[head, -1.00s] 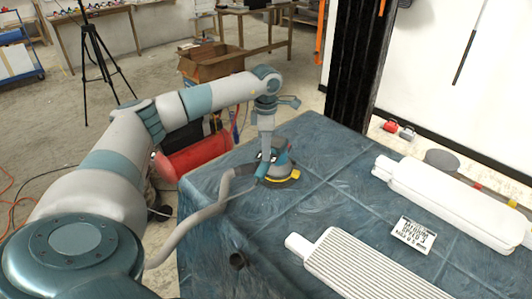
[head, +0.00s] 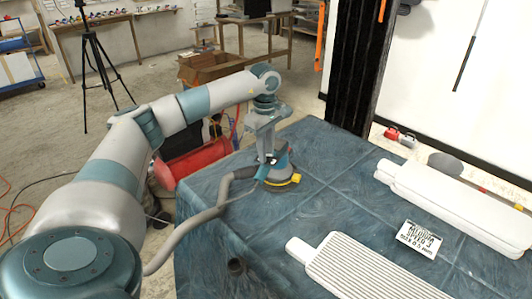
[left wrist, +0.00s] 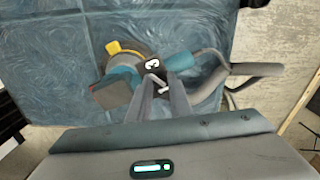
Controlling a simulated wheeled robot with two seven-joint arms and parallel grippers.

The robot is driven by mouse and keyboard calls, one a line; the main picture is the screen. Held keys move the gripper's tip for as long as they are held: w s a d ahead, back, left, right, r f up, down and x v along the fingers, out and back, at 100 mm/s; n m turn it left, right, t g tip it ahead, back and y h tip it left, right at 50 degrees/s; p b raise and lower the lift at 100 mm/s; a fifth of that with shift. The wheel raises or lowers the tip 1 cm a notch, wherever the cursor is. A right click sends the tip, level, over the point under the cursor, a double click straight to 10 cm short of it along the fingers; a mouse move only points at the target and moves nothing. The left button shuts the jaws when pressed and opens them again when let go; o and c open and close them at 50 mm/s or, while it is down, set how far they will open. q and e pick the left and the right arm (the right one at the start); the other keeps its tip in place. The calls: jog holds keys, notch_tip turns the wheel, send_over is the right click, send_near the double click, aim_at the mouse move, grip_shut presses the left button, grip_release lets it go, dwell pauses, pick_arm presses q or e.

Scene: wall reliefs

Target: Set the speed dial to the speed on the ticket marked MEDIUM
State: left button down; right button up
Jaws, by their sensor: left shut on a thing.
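The sander (head: 280,181), grey-teal with a yellow tab, stands at the far part of the blue-covered table. It also shows in the left wrist view (left wrist: 122,83). Its dark speed dial (left wrist: 152,66) shows a white 3, tilted in that view. My left gripper (head: 266,157) is over the sander. In the left wrist view its fingers (left wrist: 165,84) are shut at the dial, whose lower edge they partly hide. The white ticket (head: 419,239) lies on the table and reads MEDIUM, SPEED 3, with a smaller line below. My right gripper is not in view.
A grey hose (head: 205,215) runs from the sander over the table's left edge. A ribbed white panel (head: 350,268) and a smooth white relief (head: 455,205) lie on the table (head: 325,190). A red tank (head: 190,163) stands beyond the left edge. The middle is clear.

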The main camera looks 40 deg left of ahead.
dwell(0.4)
pick_arm(q)
jog(key=c, duration=1.6)
grip_release()
jog(key=shift+r, duration=0.1)
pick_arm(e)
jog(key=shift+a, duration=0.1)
